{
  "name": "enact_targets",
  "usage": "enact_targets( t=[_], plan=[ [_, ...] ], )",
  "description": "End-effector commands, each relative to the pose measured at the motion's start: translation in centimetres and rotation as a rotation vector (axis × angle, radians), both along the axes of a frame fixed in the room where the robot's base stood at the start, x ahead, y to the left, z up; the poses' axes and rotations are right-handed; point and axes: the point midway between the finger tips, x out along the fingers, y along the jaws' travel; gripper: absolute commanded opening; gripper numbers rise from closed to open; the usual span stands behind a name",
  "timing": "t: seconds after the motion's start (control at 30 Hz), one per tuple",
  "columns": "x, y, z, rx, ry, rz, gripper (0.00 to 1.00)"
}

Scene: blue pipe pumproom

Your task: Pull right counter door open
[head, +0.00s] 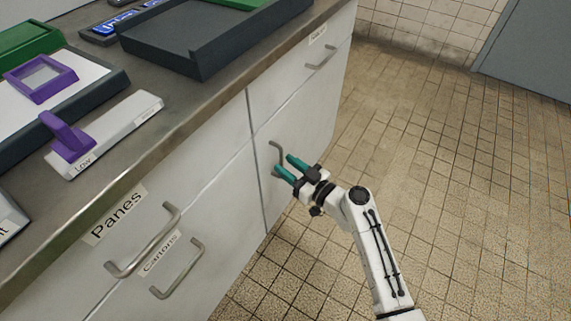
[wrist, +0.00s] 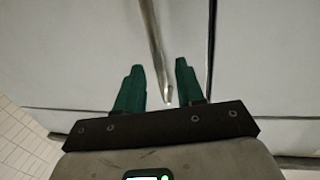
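The right counter door (head: 305,125) is a white panel at the right end of the counter front and looks flush with it. Its metal bar handle (head: 274,150) stands near the door's left edge. My gripper (head: 285,168) is at the handle's lower part, with its two teal fingers apart. In the wrist view the handle bar (wrist: 153,45) runs between the fingertips of my gripper (wrist: 160,75), with a gap on each side. The lower end of the handle is partly hidden by the fingers in the head view.
To the left are two handles, by the "Panes" label (head: 116,216) and the "Cartons" label (head: 161,253). A drawer handle (head: 321,58) sits above the door. Trays and a purple-handled lever (head: 68,137) are on the counter. The tiled floor (head: 440,150) to the right is clear.

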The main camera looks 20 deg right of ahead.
Motion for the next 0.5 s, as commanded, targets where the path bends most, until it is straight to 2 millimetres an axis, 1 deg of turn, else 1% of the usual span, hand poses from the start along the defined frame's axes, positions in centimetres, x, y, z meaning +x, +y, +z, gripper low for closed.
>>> enact_targets(
  t=[0.03,0.13,0.43,0.47,0.5],
  plan=[
    [0.49,0.21,0.03,0.000,-0.001,0.001,0.38],
    [0.95,0.42,-0.02,0.000,0.000,0.000,0.38],
    [1.16,0.51,0.00,0.000,0.000,-0.001,0.38],
    [1.15,0.51,0.00,0.000,0.000,0.000,0.37],
    [1.15,0.51,0.00,0.000,0.000,0.000,0.33]
  ],
)
